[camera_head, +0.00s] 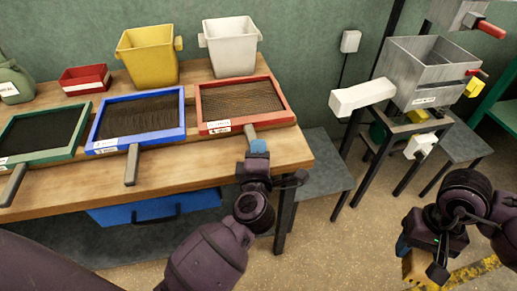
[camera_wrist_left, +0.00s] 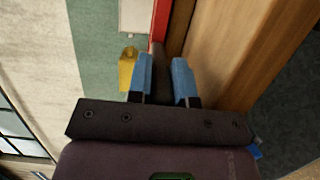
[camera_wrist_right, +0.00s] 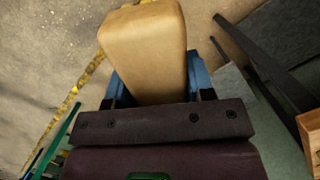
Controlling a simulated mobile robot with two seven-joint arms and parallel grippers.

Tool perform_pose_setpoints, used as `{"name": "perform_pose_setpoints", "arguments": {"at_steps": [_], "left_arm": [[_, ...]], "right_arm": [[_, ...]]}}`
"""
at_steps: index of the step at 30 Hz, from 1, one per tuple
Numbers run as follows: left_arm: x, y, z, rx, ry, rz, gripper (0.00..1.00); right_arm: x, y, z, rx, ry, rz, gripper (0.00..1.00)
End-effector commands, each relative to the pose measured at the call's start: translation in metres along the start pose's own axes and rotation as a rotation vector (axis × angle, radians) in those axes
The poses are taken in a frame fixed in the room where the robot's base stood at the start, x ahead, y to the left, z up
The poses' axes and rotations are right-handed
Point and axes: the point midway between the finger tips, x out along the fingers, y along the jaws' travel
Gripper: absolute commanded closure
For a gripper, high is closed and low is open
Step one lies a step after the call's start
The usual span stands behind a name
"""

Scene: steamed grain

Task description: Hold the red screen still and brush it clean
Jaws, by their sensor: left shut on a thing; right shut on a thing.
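The red screen (camera_head: 243,101), a red frame with a brownish mesh, lies on the wooden table at the right of a row of screens. Its dark handle (camera_head: 249,132) points toward me. My left gripper (camera_head: 258,148) is shut on that handle; the left wrist view shows the dark handle (camera_wrist_left: 158,62) between the blue fingers (camera_wrist_left: 160,80). My right gripper (camera_head: 422,262) is off the table at the lower right, shut on a tan block-like brush (camera_head: 418,268). The brush fills the top of the right wrist view (camera_wrist_right: 148,50); its bristles cannot be made out.
A blue screen (camera_head: 136,121) and a green screen (camera_head: 42,133) lie left of the red one. Yellow (camera_head: 149,54) and white bins (camera_head: 231,47) and a red tray (camera_head: 85,79) stand behind. A metal hopper machine (camera_head: 425,72) stands right.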

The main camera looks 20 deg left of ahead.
Motion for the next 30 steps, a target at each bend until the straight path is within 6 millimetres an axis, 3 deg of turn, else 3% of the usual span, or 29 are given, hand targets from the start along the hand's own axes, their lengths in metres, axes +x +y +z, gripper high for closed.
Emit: {"name": "perform_pose_setpoints", "arguments": {"at_steps": [30], "left_arm": [[0.0003, -0.0001, 0.0, 0.001, 0.0, 0.004, 1.0]], "right_arm": [[-0.0071, -0.0001, 0.0002, 0.0, 0.01, 0.0, 0.7]]}}
